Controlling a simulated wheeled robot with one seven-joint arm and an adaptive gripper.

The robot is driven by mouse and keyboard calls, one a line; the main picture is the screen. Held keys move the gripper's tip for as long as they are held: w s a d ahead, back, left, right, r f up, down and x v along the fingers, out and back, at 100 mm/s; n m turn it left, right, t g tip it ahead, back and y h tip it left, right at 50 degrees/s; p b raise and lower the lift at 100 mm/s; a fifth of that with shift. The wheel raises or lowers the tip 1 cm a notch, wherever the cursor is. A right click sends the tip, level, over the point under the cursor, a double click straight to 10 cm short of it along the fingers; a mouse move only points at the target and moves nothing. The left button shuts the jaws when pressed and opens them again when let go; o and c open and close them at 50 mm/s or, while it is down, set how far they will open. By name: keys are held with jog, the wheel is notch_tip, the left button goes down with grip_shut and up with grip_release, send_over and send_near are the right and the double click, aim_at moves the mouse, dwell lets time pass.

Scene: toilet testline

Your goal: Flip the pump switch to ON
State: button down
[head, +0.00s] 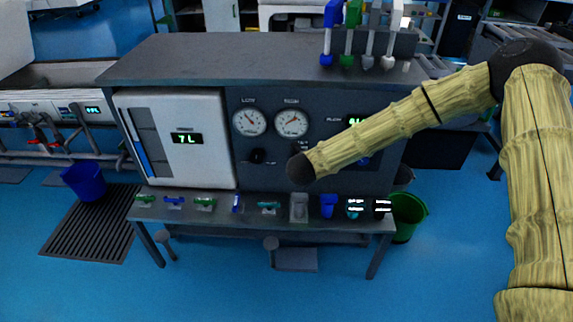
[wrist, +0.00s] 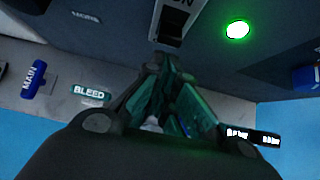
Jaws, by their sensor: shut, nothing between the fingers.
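In the wrist view, a dark rocker switch (wrist: 172,27) sits in a pale plate under a partly cropped label ending in "ON". I cannot read the word PUMP. My gripper (wrist: 164,66) is shut and empty. Its fingertips point at the lower edge of this switch. I cannot tell whether they touch it. A round green lamp (wrist: 237,29) glows to the right of the switch. In the head view, my forearm covers the panel's right part, and I cannot make out the gripper's fingers below its dark end. The switch's exact position is unclear.
A blue MAIN handle (wrist: 40,80) and a teal BLEED handle (wrist: 90,93) sit left of the fingers. In the head view, the bench shelf (head: 180,216) carries several controls below two gauges (head: 249,122). Blue floor is open in front.

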jog(key=shift+d+f, duration=0.15)
jog(key=shift+r+p, duration=0.55)
jog(key=shift+r, duration=0.25)
jog(key=s+r+p, duration=0.4)
jog(key=r+p, duration=0.1)
jog(key=r, duration=0.4)
jog(key=shift+a, duration=0.3)
jog(key=shift+a, duration=0.1)
